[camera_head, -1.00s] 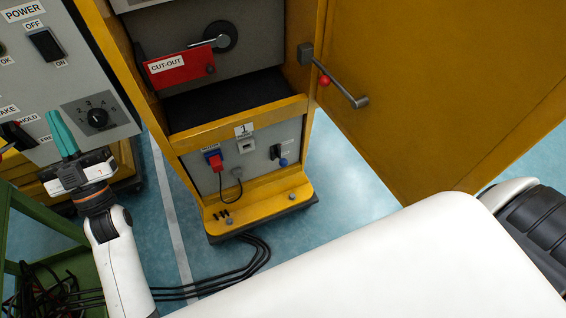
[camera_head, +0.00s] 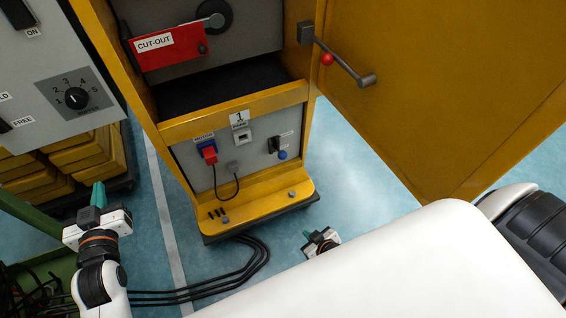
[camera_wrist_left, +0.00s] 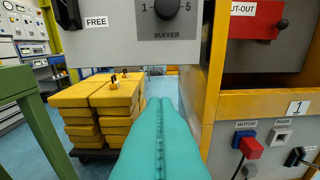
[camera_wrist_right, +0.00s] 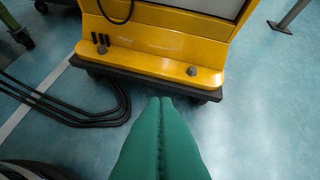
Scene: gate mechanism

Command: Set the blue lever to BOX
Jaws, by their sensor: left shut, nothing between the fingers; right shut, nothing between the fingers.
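The blue-knobbed lever (camera_head: 282,154) is on the right of the grey lower panel of the yellow cabinet, its knob hanging low beside a black block. Small white labels sit near it, too small to read. In the left wrist view only part of its black mount (camera_wrist_left: 295,157) shows, at the right edge. My left gripper (camera_head: 98,190) has teal fingers, shut and empty, left of the cabinet and well away from the lever. My right gripper (camera_head: 307,236) is shut and empty, low in front of the cabinet's base, below the lever and apart from it.
The open yellow door (camera_head: 440,90) with a red-knobbed handle is at right. The red CUT-OUT plate (camera_head: 170,46) is above the panel. A blue-and-red MOTOR plug (camera_head: 208,152) and PARK socket (camera_head: 243,137) are left of the lever. Black cables (camera_head: 245,265) lie on the floor.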

